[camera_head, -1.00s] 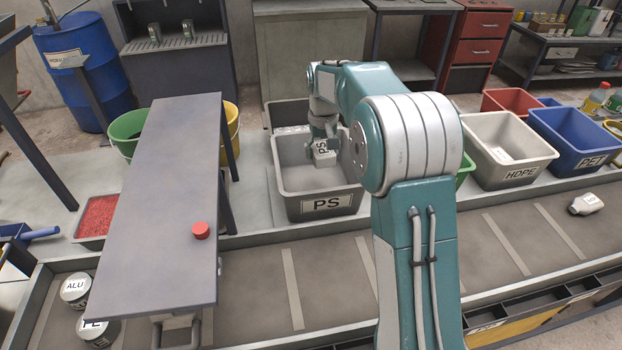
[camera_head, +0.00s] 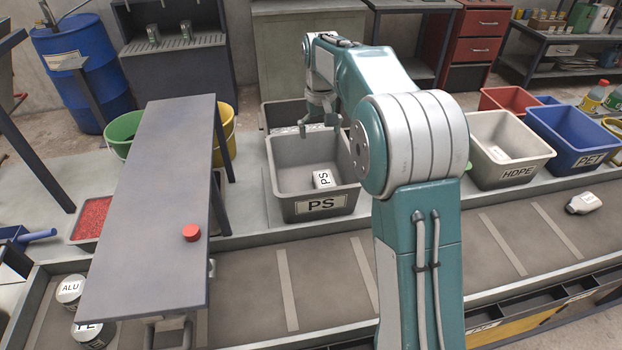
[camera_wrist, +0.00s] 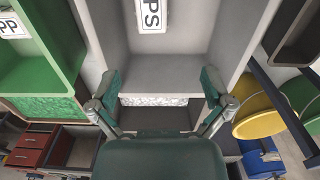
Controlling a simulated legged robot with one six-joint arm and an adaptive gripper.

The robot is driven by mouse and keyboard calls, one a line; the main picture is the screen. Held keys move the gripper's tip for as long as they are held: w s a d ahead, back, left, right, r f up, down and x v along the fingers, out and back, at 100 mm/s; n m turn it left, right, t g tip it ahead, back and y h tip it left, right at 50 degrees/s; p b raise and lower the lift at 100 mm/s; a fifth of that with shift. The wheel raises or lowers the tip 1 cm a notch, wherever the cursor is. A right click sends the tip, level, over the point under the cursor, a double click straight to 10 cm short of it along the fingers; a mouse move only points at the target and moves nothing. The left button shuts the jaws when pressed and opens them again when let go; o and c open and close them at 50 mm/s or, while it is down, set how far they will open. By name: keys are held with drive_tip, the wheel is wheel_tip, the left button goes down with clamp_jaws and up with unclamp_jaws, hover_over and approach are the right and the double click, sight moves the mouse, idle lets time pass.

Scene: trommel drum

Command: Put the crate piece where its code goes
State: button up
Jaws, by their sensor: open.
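The white piece marked PS (camera_head: 323,179) lies inside the grey bin labelled PS (camera_head: 313,207), on its floor toward the front right. In the wrist view the PS piece (camera_wrist: 151,14) shows at the top edge, partly cut off, inside the grey bin (camera_wrist: 170,72). My gripper (camera_head: 318,122) is over the back part of that bin, above and behind the piece. In the wrist view my gripper (camera_wrist: 161,88) has its fingers spread wide with nothing between them. The piece and gripper are apart.
A white HDPE bin (camera_head: 512,166) and a blue PET bin (camera_head: 578,150) stand to the right. A white bottle (camera_head: 584,203) lies on the belt (camera_head: 250,290). Cans marked ALU (camera_head: 70,290) and FE sit at left, by a raised grey panel (camera_head: 150,210) with a red button.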

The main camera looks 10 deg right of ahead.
wheel_tip(320, 180, up, 6)
drive_tip(key=shift+a, duration=0.35)
